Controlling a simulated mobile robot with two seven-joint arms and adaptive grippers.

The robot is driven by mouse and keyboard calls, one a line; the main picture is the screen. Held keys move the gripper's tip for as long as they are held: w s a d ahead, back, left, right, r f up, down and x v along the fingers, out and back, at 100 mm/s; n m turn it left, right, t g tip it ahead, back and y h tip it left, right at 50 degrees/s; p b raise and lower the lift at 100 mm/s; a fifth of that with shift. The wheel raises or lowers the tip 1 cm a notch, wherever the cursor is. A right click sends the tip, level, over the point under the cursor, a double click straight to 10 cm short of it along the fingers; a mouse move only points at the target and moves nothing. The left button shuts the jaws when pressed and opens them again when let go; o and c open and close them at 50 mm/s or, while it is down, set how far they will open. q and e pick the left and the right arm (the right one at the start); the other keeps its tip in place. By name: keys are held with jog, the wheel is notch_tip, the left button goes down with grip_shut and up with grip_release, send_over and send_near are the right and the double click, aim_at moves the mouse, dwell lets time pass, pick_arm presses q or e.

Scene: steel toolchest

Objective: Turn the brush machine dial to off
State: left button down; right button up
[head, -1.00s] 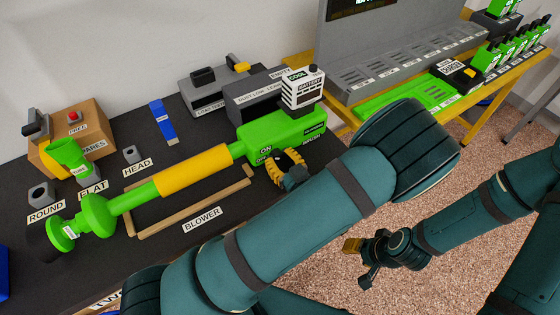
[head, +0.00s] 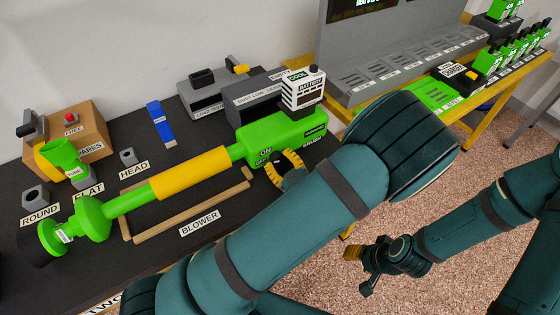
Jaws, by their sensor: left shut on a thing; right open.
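A long green machine with a yellow sleeve (head: 190,173) lies on the dark bench, its nozzle end at the left. I take it for the brush machine, though the bench label under it reads BLOWER. Its green housing (head: 258,137) has an ON mark and a second, partly covered mark below it. A yellow toothed dial ring (head: 287,153) shows at the near side of the housing. My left gripper (head: 286,172) is at the dial and shut on it, its fingers mostly hidden by the ring and my arm. My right gripper (head: 357,268) is open and empty above the floor.
A white-and-black battery (head: 303,93) stands on the housing. Grey holders (head: 210,98) are behind it. A cardboard box (head: 92,125), small attachments and a blue strip (head: 162,124) lie left. A yellow-framed charging bench (head: 425,105) stands right, with floor between.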

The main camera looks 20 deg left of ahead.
pick_arm(q)
jog(key=c, duration=0.6)
grip_release()
jog(key=v, duration=1.2)
